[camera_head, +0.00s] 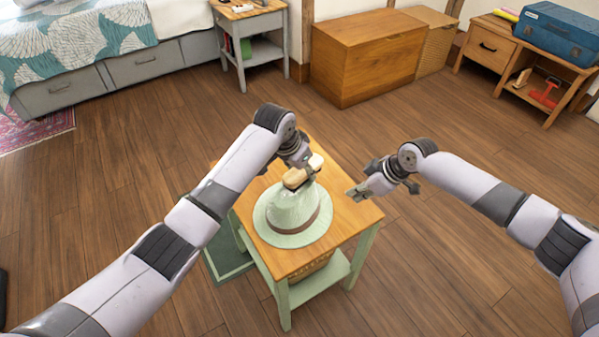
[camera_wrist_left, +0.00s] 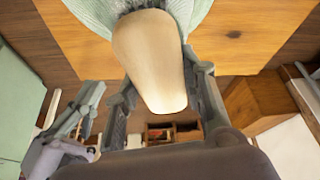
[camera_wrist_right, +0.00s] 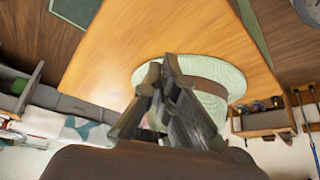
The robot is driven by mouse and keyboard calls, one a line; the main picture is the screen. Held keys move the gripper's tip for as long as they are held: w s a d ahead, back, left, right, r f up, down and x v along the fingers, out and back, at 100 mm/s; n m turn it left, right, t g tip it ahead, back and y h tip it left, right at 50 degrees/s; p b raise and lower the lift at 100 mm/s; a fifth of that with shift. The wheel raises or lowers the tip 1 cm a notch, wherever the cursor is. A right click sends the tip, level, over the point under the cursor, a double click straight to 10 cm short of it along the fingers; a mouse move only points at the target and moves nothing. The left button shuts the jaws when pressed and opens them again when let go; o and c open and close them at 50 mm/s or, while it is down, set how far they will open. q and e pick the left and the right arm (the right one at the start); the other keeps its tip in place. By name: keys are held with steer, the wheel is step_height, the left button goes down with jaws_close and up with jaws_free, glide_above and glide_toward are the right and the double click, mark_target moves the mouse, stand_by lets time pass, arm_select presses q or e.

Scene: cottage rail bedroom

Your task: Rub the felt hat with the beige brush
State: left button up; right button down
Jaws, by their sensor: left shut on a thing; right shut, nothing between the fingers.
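The pale green felt hat (camera_head: 300,226) with a brown band sits brim down on the small wooden-topped table (camera_head: 349,216). My left gripper (camera_head: 300,172) is shut on the beige brush (camera_head: 297,179) right at the hat's crown. In the left wrist view the brush (camera_wrist_left: 150,60) lies between the fingers, its dark bristles at or against the pale green hat (camera_wrist_left: 190,12); exact contact is hard to tell. My right gripper (camera_head: 354,192) is shut and empty, over the table's right edge, beside the hat. In the right wrist view the hat (camera_wrist_right: 222,76) is partly hidden behind the fingers (camera_wrist_right: 160,66).
A grey nightstand (camera_head: 250,22) and bed drawers (camera_head: 145,62) stand at the back left. A wooden chest (camera_head: 365,55) is at the back. The floor around the table is mostly clear.

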mark_target(289, 185)
arm_select(q)
steer(key=shift+f, duration=0.1)
steer(key=shift+s+a, duration=0.2)
steer(key=shift+s, duration=0.1)
steer(key=shift+s+a, duration=0.85)
steer(key=shift+s, duration=0.3)
steer(key=shift+s+a, duration=0.85)
steer(key=shift+s, duration=0.25)
steer(key=shift+s+a, duration=0.45)
steer(key=shift+s, duration=0.2)
steer(key=shift+s+a, duration=0.45)
steer(key=shift+s, duration=0.15)
steer(key=shift+r, duration=3.05)
